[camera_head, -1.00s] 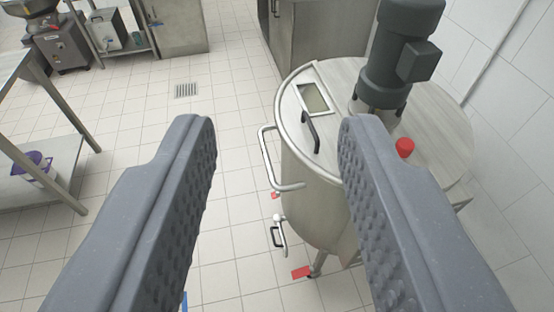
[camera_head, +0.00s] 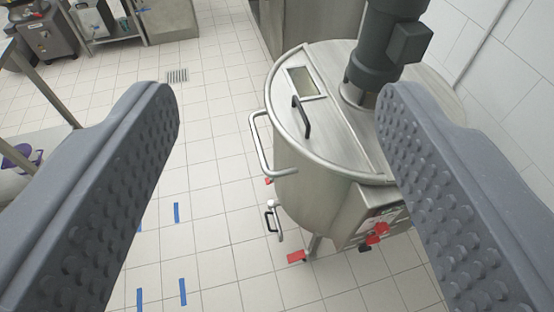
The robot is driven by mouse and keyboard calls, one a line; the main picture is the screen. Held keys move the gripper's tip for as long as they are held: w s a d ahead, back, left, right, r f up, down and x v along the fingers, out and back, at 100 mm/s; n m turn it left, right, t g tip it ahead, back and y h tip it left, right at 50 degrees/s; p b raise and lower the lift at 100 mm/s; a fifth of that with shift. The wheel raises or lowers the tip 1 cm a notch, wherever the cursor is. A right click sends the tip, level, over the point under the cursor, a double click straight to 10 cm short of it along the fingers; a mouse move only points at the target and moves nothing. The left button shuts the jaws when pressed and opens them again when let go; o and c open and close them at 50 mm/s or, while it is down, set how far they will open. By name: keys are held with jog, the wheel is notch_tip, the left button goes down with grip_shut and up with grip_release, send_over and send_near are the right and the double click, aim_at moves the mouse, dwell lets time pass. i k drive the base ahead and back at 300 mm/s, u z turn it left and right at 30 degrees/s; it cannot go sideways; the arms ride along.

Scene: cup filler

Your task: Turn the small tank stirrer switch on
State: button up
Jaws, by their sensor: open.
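The small steel tank (camera_head: 318,175) stands ahead, right of centre, with a grey stirrer motor (camera_head: 385,50) on its lid. A control box (camera_head: 352,214) with red switches (camera_head: 376,232) is on its front right side. The switch positions are too small to tell. My gripper (camera_head: 275,95) is open and empty. Its two fingers are spread wide, and the tank shows between them. The right finger covers part of the tank's right side and lies close to the control box in the picture. I cannot see the fingers touching anything.
A bent tubular handle (camera_head: 256,150) sticks out from the tank's left side, with a valve (camera_head: 273,220) below. A white tiled wall (camera_head: 510,110) stands at the right. Blue tape marks (camera_head: 177,212) lie on open tiled floor at the left. A steel table is at far left.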

aim_at(364, 248)
jog(key=u, duration=0.15)
jog(key=k, duration=1.3)
jog(key=z, duration=0.65)
jog(key=i, duration=1)
